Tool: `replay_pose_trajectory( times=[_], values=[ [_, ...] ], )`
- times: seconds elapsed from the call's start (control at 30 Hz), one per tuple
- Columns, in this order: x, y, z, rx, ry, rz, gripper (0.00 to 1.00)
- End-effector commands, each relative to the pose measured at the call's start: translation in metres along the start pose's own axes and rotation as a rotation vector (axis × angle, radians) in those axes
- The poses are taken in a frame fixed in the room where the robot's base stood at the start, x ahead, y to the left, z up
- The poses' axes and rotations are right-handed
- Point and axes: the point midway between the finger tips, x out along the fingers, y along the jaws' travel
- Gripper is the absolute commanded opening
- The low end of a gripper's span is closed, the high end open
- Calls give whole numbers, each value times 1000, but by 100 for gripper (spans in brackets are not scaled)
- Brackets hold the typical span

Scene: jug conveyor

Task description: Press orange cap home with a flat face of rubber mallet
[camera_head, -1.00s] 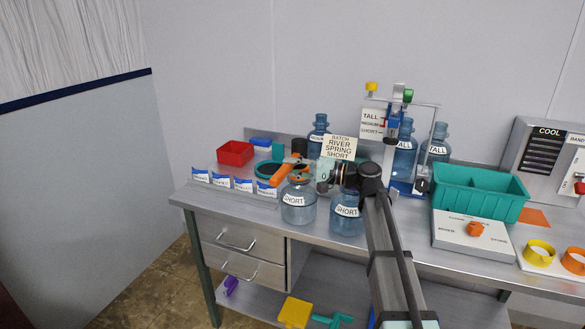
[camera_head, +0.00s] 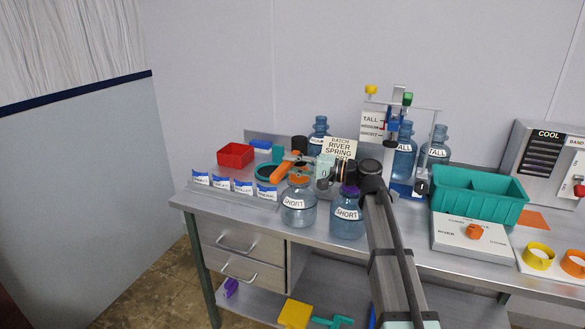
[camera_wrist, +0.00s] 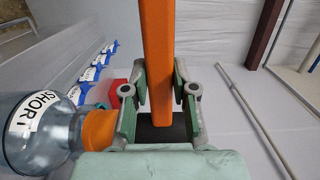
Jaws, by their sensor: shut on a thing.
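My gripper (camera_head: 324,170) is shut on the orange handle (camera_head: 284,171) of the mallet, above the front jugs. In the wrist view the handle (camera_wrist: 159,60) runs upward from between the fingers (camera_wrist: 160,108). The mallet's head cannot be made out for certain. The orange cap (camera_head: 299,179) is on the neck of the left front jug (camera_head: 298,213), which is labelled SHORT and stands on the bench. In the wrist view the cap (camera_wrist: 99,129) is left of the fingers, with the jug (camera_wrist: 40,135) beyond it. How far down the cap sits cannot be told.
A second SHORT jug (camera_head: 347,225) with a purple cap (camera_head: 350,189) stands close on the right. Small labelled blocks (camera_head: 220,186) and a red bin (camera_head: 236,154) lie left. A press frame (camera_head: 437,135), taller jugs and a teal bin (camera_head: 470,212) stand behind and right.

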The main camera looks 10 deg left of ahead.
Motion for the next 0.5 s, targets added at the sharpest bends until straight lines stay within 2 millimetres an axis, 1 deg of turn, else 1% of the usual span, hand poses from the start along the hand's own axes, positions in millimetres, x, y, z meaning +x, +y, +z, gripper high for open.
replay_pose_trajectory(
  times=[0.03,0.5],
  values=[
    [0,-7,0,-2,0,-2,0],
    [0,-40,0,-2,0,-2,0]
  ],
)
